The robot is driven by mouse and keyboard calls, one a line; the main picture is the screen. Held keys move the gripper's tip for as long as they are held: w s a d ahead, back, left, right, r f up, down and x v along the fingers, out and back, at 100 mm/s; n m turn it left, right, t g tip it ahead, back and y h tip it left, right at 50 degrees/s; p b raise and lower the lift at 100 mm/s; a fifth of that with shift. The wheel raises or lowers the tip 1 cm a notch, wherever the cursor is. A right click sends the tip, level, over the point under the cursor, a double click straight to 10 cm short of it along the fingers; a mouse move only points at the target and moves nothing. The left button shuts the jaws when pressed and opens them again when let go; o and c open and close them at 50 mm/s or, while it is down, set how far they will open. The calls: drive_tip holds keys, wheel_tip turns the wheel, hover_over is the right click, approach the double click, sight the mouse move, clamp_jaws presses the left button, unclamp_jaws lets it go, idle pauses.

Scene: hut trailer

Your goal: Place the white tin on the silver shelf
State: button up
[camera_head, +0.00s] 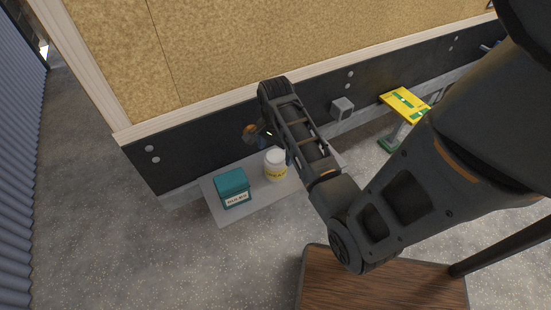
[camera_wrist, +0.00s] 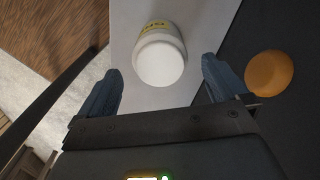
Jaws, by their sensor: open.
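The white tin (camera_head: 275,166) has a yellow label and stands upright on a low light-grey shelf (camera_head: 222,213) along the wall. In the wrist view the tin (camera_wrist: 160,55) shows its white round top, with the grey shelf surface (camera_wrist: 122,45) around it. My gripper (camera_wrist: 161,72) is open, with its blue fingers on either side of the near part of the tin in that view. It is empty. I cannot tell whether the fingers touch the tin. In the head view my wrist hides most of the fingers and part of the shelf.
A teal box (camera_head: 232,188) stands left of the tin on the same shelf. An orange round thing (camera_wrist: 270,73) lies beside the right finger in the wrist view. A yellow-topped stand (camera_head: 405,103) is farther right. A brown wooden surface (camera_head: 375,287) is in front.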

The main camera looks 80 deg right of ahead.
wheel_tip(320, 180, up, 4)
drive_tip(key=shift+r, duration=0.25)
drive_tip(key=s+a+f+n+t+h, duration=0.1)
drive_tip(key=a+n+t+h, duration=0.15)
drive_tip(key=a+n, duration=0.45)
drive_tip(key=s+a+n+t+h, duration=0.2)
drive_tip(key=a+n+t, duration=0.3)
drive_tip(key=a, duration=0.5)
drive_tip(key=s+a+r+n+t+y, duration=0.2)
drive_tip(key=s+a+r+n+t, duration=0.1)
drive_tip(key=a+r, duration=0.4)
drive_tip(key=s+a+r+n+t+y, duration=0.2)
drive_tip(key=s+a+r+n+t, duration=0.2)
drive_tip(key=a+r+n, duration=0.4)
wheel_tip(320, 180, up, 6)
drive_tip(key=shift+s+f, duration=0.2)
drive_tip(key=shift+s, duration=0.15)
drive_tip(key=shift+a+y, duration=0.1)
drive_tip(key=shift+y, duration=0.15)
